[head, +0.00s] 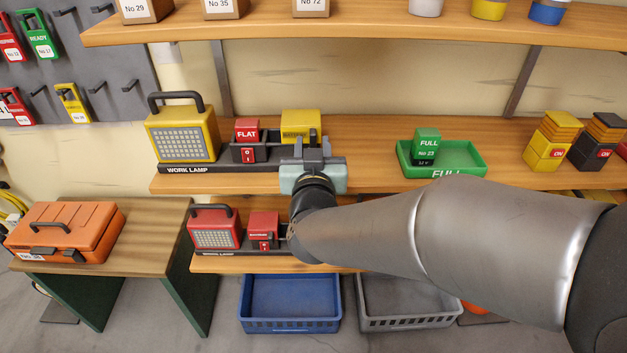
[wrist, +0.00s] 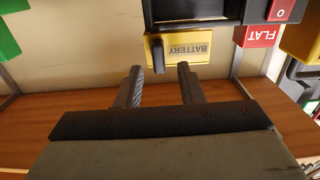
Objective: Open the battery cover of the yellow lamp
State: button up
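The yellow lamp (head: 182,132) stands on the upper bench shelf, on a black base marked WORK LAMP. Its yellow cover marked BATTERY (head: 300,124) is at the base's right end, and shows upside down in the wrist view (wrist: 200,50). A dark handle (wrist: 157,48) sticks out at the cover's left edge there. A dark recess with a pale rim (wrist: 190,20) adjoins the cover; I cannot tell whether the cover is open. My gripper (wrist: 159,69) is open and empty in front of the cover, its fingertips either side of the handle's line, apparently short of it. In the head view my gripper (head: 313,150) hides the part below the cover.
A red FLAT pack (head: 247,130) with a red switch (head: 248,155) sits left of the cover. A green tray (head: 470,158) holding a green FULL pack (head: 426,145) stands to the right. A red lamp (head: 214,230) is on the shelf below. A shelf (head: 380,27) runs overhead.

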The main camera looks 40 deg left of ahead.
jog(key=v, duration=1.5)
jog(key=shift+s+d+b, duration=0.25)
jog(key=shift+s+b, duration=0.05)
jog(key=shift+b, duration=0.05)
jog(key=w+d+f+m+g+h+p, duration=0.25)
jog(key=w+d+g+h+p, duration=0.4)
jog(key=w+d, duration=0.65)
jog(key=s+d+m+g+h+p, duration=0.2)
jog(key=s+d, duration=0.3)
jog(key=d, duration=0.7)
jog(key=s+d+m+g+h+p, duration=0.2)
jog(key=s+d+g, duration=0.3)
jog(key=d, duration=0.8)
jog(key=shift+s+d+f+m+h, duration=0.25)
jog(key=shift+s+m+h, duration=0.15)
jog(key=shift+s, duration=0.3)
